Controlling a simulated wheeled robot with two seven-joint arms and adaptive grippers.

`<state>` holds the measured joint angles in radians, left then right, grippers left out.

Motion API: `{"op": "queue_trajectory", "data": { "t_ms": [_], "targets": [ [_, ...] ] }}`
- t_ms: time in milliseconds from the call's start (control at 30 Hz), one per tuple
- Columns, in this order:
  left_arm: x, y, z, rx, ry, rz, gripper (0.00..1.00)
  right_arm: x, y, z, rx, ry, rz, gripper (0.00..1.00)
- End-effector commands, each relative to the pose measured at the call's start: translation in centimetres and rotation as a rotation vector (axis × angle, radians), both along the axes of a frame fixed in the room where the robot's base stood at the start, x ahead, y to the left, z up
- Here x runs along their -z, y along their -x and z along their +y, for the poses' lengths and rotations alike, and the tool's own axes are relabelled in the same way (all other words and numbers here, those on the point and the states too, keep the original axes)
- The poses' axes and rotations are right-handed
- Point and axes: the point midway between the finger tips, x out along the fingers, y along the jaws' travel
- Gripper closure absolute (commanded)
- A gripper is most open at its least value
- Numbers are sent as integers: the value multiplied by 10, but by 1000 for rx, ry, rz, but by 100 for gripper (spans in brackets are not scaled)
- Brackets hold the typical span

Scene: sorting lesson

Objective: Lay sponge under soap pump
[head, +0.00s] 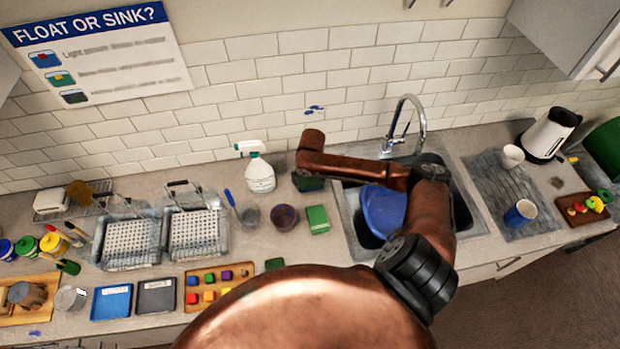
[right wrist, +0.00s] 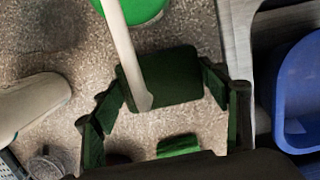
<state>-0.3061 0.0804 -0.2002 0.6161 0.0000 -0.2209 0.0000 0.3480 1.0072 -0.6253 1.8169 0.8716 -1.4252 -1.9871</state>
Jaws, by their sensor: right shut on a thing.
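The sponge is a dark green block (right wrist: 165,78) in the right wrist view. My right gripper (right wrist: 163,80) is shut on it, with a finger at each side. In the head view a dark green bit of it (head: 308,184) shows below the end of my arm, which hides my fingers. The soap pump (right wrist: 150,8) is bright green at the top of the wrist view, on the wall side of the sponge. Its pale spout crosses over the sponge in the picture; I cannot tell whether they touch. My arm hides the pump in the head view. My left gripper is not in view.
A bright green block (head: 317,219) lies on the counter, nearer me. A spray bottle (head: 260,177) and a dark red cup (head: 284,217) stand to the left. The sink (head: 352,238) with a blue bowl (head: 382,209) is close on the right.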

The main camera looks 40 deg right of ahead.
Motion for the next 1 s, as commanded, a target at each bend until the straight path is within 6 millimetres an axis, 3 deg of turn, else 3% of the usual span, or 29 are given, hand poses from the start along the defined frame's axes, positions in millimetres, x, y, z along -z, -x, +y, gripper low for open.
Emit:
{"op": "queue_trajectory", "data": {
  "t_ms": [200, 233, 467, 800, 1000],
  "targets": [
    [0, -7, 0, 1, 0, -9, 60, 2, 0, 0, 0, 0, 1, 40],
    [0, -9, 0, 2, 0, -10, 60, 2, 0, 0, 0, 0, 0, 31],
    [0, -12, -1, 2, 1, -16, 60, 2, 0, 0, 1, 0, 0, 15],
    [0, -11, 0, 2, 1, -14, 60, -1, 0, 0, 0, -1, 0, 15],
    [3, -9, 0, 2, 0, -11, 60, -27, 3, 2, -2, 2, -3, 15]
  ]
}}
